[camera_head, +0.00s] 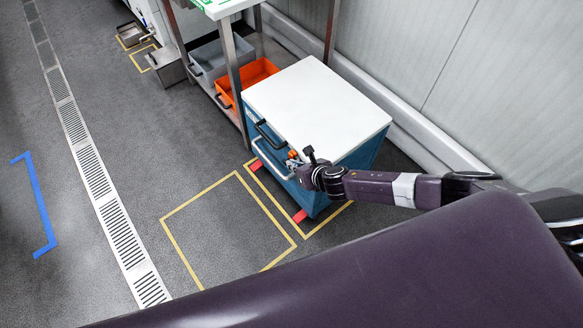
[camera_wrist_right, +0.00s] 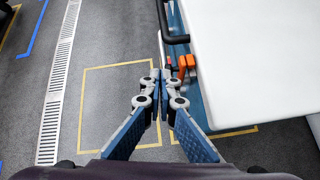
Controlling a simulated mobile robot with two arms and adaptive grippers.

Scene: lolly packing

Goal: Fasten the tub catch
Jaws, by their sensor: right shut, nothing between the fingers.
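The tub (camera_head: 365,150) is a large blue box with a flat white lid (camera_head: 315,100) lying over its top. An orange catch (camera_head: 292,154) is on the tub's front side near the lid's edge, and it also shows in the right wrist view (camera_wrist_right: 185,65). Whether the catch is fastened is too small to tell. My right gripper (camera_head: 295,163) is beside the catch, its fingers shut and empty. In the right wrist view its fingertips (camera_wrist_right: 161,76) meet just left of and below the catch, apart from it in the picture. My left gripper is out of view.
A black handle (camera_head: 267,133) and a pale bar handle (camera_head: 268,160) stick out from the tub's front. A rack holding an orange crate (camera_head: 227,98) and a grey crate (camera_head: 197,66) stands behind. The yellow-taped floor square (camera_head: 226,225) is empty. A wall (camera_head: 460,80) runs along the right.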

